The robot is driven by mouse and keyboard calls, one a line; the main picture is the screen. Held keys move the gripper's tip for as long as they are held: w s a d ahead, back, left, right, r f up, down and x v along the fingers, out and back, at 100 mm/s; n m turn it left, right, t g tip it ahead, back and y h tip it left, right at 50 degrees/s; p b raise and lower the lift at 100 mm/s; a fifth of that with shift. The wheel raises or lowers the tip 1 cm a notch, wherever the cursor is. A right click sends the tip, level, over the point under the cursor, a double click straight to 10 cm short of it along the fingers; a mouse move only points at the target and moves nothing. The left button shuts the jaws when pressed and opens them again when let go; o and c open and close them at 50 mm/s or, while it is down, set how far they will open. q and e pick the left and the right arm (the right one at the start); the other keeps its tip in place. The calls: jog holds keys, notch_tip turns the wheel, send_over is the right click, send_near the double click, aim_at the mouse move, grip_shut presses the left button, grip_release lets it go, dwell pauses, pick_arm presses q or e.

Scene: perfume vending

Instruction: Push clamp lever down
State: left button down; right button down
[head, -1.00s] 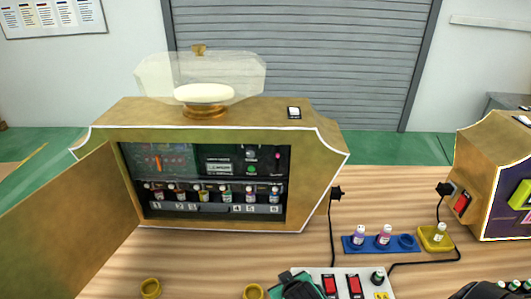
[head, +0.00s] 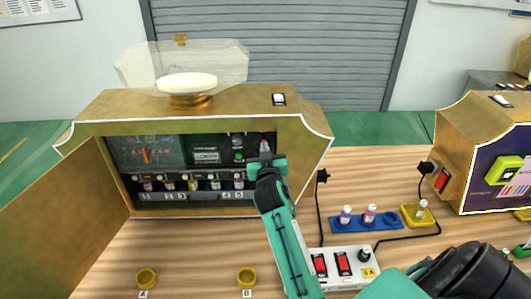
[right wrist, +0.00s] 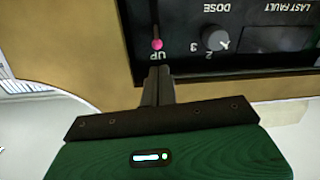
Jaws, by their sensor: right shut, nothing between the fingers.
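The clamp lever shows in the right wrist view as a thin dark stem with a pink knob (right wrist: 157,44), near the upside-down "UP" label on the black panel. My right gripper (right wrist: 158,74) is shut and empty. In that view its fingertips lie just below the knob, with a small gap between them. In the head view my right gripper (head: 265,154) is at the right part of the open machine's (head: 300,125) front. A bit of the pink knob (head: 264,146) shows there, and the gripper hides the panel behind it. My left gripper is not in view.
The machine's open door (head: 70,225) stands at the left. Yellow rings (head: 147,278) marked A and B sit on the wooden table. A switch box (head: 345,268), a blue bottle rack (head: 390,222) and a yellow holder (head: 410,218) stand on the right. A dose knob (right wrist: 215,38) is beside the lever.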

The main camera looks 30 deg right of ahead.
jog(key=shift+p+x, duration=0.55)
jog(key=shift+x, duration=1.8)
